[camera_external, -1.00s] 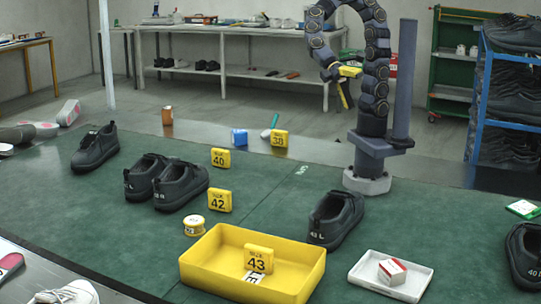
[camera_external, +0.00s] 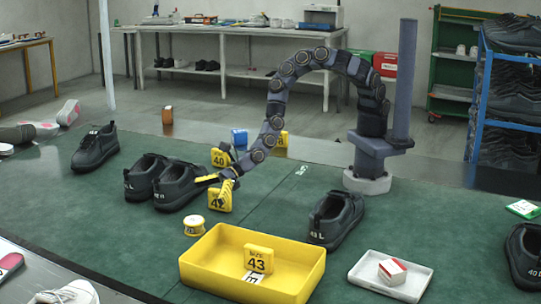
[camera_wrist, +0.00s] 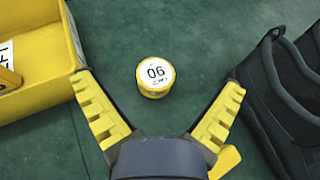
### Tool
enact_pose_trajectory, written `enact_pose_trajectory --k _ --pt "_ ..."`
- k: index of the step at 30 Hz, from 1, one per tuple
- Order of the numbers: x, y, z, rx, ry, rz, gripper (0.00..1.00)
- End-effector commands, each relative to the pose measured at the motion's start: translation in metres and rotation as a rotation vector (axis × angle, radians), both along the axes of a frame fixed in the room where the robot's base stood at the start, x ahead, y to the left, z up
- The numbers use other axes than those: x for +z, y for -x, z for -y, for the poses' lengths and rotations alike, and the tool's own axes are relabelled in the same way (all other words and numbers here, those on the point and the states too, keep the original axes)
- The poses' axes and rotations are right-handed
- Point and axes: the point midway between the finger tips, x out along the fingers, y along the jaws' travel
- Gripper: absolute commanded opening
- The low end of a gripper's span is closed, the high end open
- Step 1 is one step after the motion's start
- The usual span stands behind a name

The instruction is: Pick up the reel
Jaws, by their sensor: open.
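The reel is a short yellow cylinder with a white, numbered top label, standing upright on the green mat. In the external view the reel (camera_external: 194,226) is left of the yellow bin. In the wrist view the reel (camera_wrist: 155,77) lies just above centre, between my spread yellow fingers, with clear mat on both sides. My gripper (camera_external: 207,193) is open and empty, above the mat and behind the reel in the external view. In the wrist view my gripper (camera_wrist: 160,80) touches nothing that I can see.
The yellow bin (camera_external: 205,275) holds a "43" block (camera_external: 258,259). A dark shoe pair (camera_external: 180,188) stands left of my gripper; a shoe also shows at right in the wrist view (camera_wrist: 275,100).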

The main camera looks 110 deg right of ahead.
Motion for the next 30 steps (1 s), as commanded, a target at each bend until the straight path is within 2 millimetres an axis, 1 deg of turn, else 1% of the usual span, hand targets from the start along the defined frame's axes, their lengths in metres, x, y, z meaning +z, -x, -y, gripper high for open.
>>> enact_pose_trajectory --k 6,10,13,20,23,27,30 --pt "-0.033 0.002 -0.001 0.006 0.006 -0.006 0.97" --pt "-0.047 0.000 -0.001 0.005 0.005 0.002 0.97" --pt "-0.055 0.000 -0.001 0.005 0.003 0.001 0.97" --pt "-0.063 0.000 -0.002 0.008 0.001 0.001 0.97" --pt "-0.069 -0.007 -0.002 0.007 0.009 0.001 0.97" --pt "-0.073 -0.023 -0.009 0.010 0.006 0.006 0.97" --pt "-0.078 -0.033 -0.009 0.006 0.008 0.003 0.97"
